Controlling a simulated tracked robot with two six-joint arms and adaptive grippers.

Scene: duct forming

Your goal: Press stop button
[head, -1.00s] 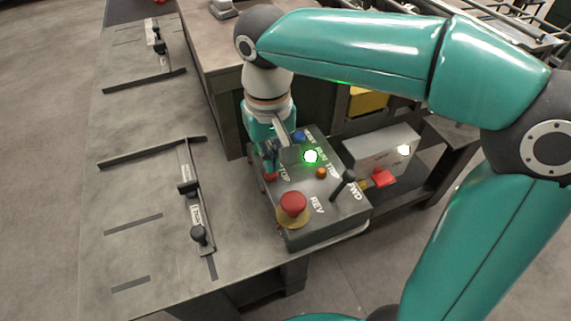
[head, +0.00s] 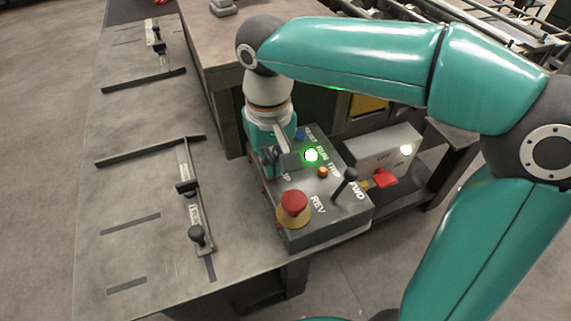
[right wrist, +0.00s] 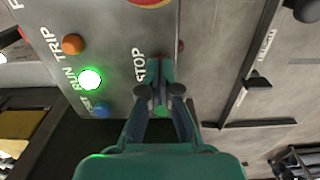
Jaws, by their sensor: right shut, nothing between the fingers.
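The grey control box (head: 330,213) stands on the corner of the table. My right gripper (head: 274,164) is shut and points down at the box's left side, beside the STOP label. In the right wrist view the fingertips (right wrist: 160,70) lie right next to the STOP label (right wrist: 139,66). They cover the place of the stop button, so I cannot tell whether it is touched or pressed. The green RUN light (head: 311,155) is lit, and it also shows in the right wrist view (right wrist: 90,79). My left gripper is not in view.
A big red mushroom button (head: 293,202) on a yellow base, an orange TRIP button (head: 322,172), a blue button (head: 300,134) and a black lever (head: 345,184) share the panel. A rail with black clamps (head: 189,187) lies to the left on the table.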

